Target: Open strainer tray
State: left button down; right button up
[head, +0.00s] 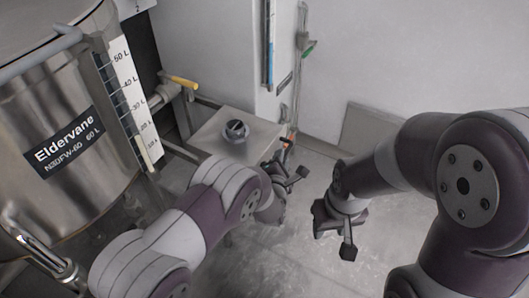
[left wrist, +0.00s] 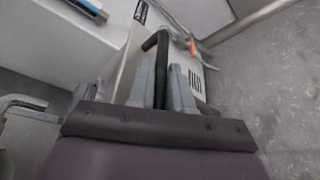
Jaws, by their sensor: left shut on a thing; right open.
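A steel housing (head: 210,133) with a dark round knob (head: 236,129) on top stands left of centre in the head view. Its side with dark vent slots (left wrist: 195,82) shows in the left wrist view. A black bent handle (left wrist: 156,41) runs down between the two grey fingers of my left gripper (left wrist: 162,88), which is shut on it. In the head view my left gripper (head: 284,178) is at the housing's right side, and my arm hides the handle and any tray there. My right gripper (head: 335,230) is open and empty over the floor, right of the left one.
A large steel tank (head: 60,110) with a litre scale (head: 135,100) fills the left. A yellow-handled valve (head: 182,82) sits beside it. A white wall column (head: 262,60) stands behind the housing. The grey floor (head: 310,265) in front is clear.

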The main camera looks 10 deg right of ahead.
pick_arm(q)
jog(key=shift+s+d, duration=0.8)
jog(key=shift+d, duration=0.2)
jog(key=c, duration=1.1)
grip_release()
jog(key=p+v, duration=0.6)
jog(key=v, duration=0.6)
jog(key=shift+s+a+r, duration=0.1)
jog(key=shift+s, duration=0.2)
